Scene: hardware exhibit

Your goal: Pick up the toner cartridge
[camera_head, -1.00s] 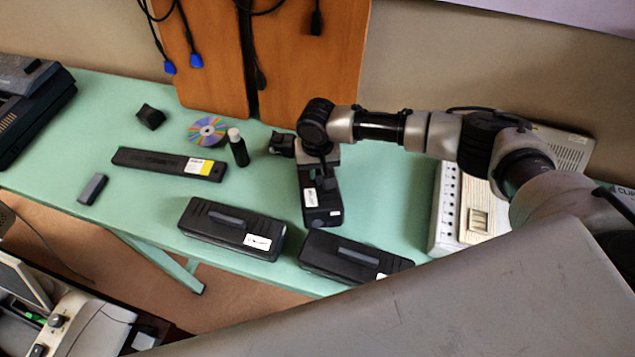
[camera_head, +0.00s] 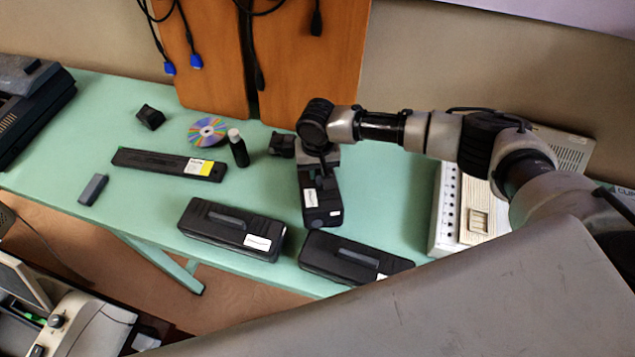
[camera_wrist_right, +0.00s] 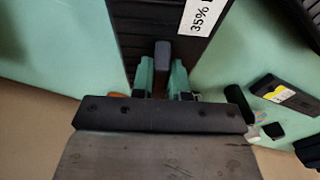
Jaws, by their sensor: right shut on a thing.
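A black toner cartridge (camera_head: 325,208) with small white labels lies on the green table under my right gripper (camera_head: 318,165). In the right wrist view the same cartridge (camera_wrist_right: 140,25) shows ribs and a white "35%" label. My right gripper is shut on its raised grey handle (camera_wrist_right: 162,53), one finger on each side. In the head view the wrist partly hides the cartridge's far end. It seems to be on the table or just above it; I cannot tell which. My left gripper is not in view.
Two more black cartridges stand close by, one at left (camera_head: 215,228) and one in front (camera_head: 345,258). A beige device (camera_head: 465,212) stands at right.

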